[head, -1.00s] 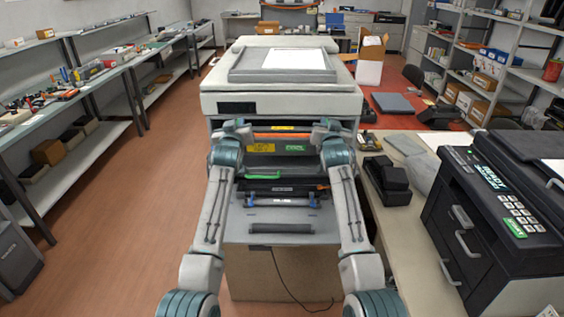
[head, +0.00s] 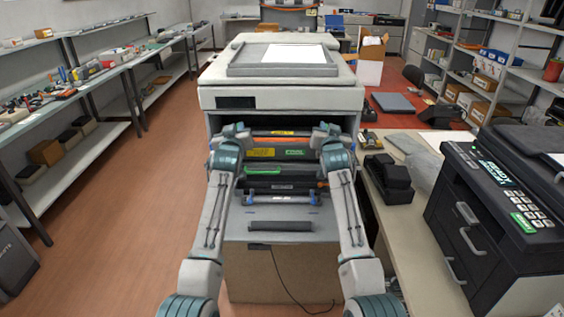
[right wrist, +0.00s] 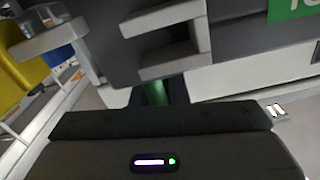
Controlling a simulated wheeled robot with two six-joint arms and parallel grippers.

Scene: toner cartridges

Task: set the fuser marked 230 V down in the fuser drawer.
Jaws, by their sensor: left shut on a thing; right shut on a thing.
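The fuser (head: 278,153) is a dark bar with a yellow label and a green label on its front. It is between my two hands at the open front of the big printer, held level. My left gripper (head: 245,148) is shut on its left end and my right gripper (head: 320,148) on its right end; the fingers are mostly hidden by my wrists. The label print is too small to read. The grey pulled-out drawer (head: 240,226) lies below and nearer. In the right wrist view a dark body with a small lit display fills the bottom; the fuser's grip is unclear there.
A bar with a green handle (head: 264,170), a black unit (head: 290,184) and a blue-ended roller (head: 283,199) lie below the fuser. The printer (head: 280,97) rises behind. A bench with a black device (head: 388,180) and another printer (head: 500,200) stands right.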

